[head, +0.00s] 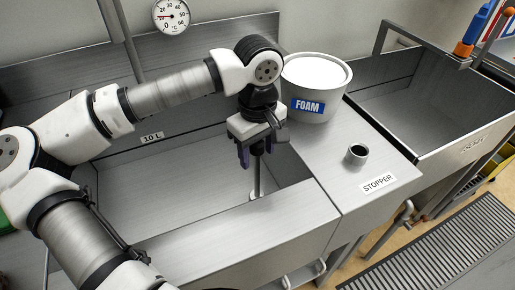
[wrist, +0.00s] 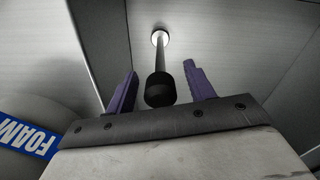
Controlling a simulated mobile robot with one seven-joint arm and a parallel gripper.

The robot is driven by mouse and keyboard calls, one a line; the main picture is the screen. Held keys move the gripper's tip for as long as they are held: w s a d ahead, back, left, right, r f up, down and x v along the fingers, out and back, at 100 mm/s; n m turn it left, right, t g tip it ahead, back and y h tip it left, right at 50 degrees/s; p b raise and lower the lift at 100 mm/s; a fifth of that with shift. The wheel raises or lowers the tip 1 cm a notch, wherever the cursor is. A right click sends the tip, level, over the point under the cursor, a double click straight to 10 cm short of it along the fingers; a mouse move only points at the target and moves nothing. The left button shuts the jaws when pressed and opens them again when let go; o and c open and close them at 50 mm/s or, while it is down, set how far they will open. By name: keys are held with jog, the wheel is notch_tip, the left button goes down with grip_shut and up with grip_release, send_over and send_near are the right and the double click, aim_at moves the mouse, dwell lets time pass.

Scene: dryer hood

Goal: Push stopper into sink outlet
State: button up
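The stopper (head: 256,186) is a thin upright rod with a pale round foot at the floor of the left sink (head: 150,185). In the wrist view, the stopper (wrist: 160,88) shows its black knob close to the camera, with the rod running to the pale foot. My gripper (head: 256,158) hangs over the left sink, fingers pointing down. In the wrist view, my gripper (wrist: 160,70) has its two purple fingers apart, one on each side of the knob, with a visible gap on both sides. The outlet is hidden; I cannot tell whether the foot sits in it.
A white tub marked FOAM (head: 316,90) stands on the steel ledge right of the sink. A small dark cylindrical holder (head: 356,154) stands by the STOPPER label (head: 378,183). A second sink (head: 410,105) is farther right. The left sink's walls surround my gripper.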

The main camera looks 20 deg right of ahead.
notch_tip(320, 180, up, 14)
jog(key=shift+b, duration=0.4)
jog(key=shift+f, duration=0.15)
dwell(0.5)
